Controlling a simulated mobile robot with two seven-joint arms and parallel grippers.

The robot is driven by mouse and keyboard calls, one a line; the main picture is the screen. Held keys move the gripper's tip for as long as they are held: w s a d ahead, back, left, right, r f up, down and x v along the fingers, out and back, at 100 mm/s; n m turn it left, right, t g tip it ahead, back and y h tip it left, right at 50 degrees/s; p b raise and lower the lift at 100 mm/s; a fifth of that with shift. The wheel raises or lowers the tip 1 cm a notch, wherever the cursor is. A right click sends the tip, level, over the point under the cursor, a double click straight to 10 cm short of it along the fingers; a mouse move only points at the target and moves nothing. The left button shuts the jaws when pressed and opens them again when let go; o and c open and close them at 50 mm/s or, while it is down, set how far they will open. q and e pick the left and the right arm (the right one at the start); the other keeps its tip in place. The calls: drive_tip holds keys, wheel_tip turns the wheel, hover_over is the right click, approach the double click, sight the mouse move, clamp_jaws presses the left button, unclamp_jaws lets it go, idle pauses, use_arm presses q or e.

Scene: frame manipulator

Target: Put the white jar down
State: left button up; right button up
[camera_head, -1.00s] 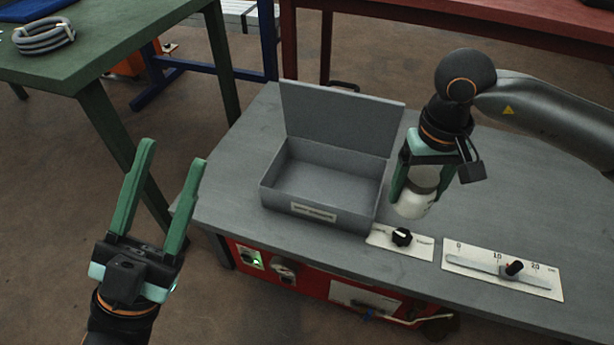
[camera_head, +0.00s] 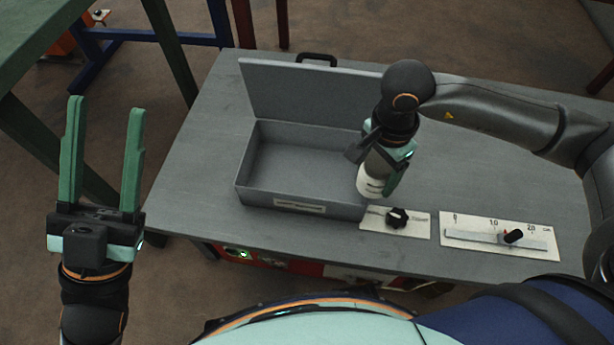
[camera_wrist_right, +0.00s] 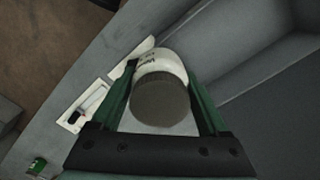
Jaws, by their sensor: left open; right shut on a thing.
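The white jar (camera_head: 370,185) has a dark lid and hangs tilted in my right gripper (camera_head: 382,180), just right of the open grey box. In the right wrist view, the jar (camera_wrist_right: 163,62) sits lid towards the camera between the two green fingers of the right gripper (camera_wrist_right: 163,95). Whether the jar's bottom touches the table cannot be told. My left gripper (camera_head: 103,160) is open and empty, with its fingers pointing up, left of the table.
The grey box (camera_head: 262,195) stands open and empty on the grey table (camera_head: 190,190). A dial panel (camera_head: 397,218) and a slider panel (camera_head: 500,235) lie along the front edge. The table's left and right parts are clear.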

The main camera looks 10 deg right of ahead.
drive_tip(key=f+m, duration=0.1)
drive_tip(key=s+f+m, duration=0.1)
drive_tip(key=m, duration=0.1)
drive_tip(key=shift+s+m, duration=0.3)
drive_tip(key=w+a+f+b, duration=0.1)
drive_tip(key=w+a+f, duration=0.1)
drive_tip(key=w+f, duration=0.1)
drive_tip(key=w+a+f+b, duration=0.2)
drive_tip(key=w+a+f, duration=0.1)
drive_tip(key=w, duration=0.1)
drive_tip(key=w+a+f+b, duration=0.1)
drive_tip(key=w+a+f, duration=0.2)
drive_tip(key=shift+w+a+f+b, duration=0.1)
drive_tip(key=shift+w+a+b, duration=0.05)
drive_tip(key=shift+b, duration=0.15)
drive_tip(key=shift+w+f, duration=0.1)
drive_tip(key=shift+f, duration=0.1)
wheel_tip(320, 180, down, 4)
drive_tip(key=shift+w+a+r+b, duration=0.15)
drive_tip(key=shift+r+b, duration=0.1)
drive_tip(key=shift+b, duration=0.7)
use_arm(q)
wheel_tip(320, 180, down, 7)
drive_tip(key=shift+w+d+r+n, duration=0.2)
drive_tip(key=shift+d+n, duration=0.1)
drive_tip(key=shift+n, duration=0.1)
use_arm(e)
drive_tip(key=shift+r, duration=0.1)
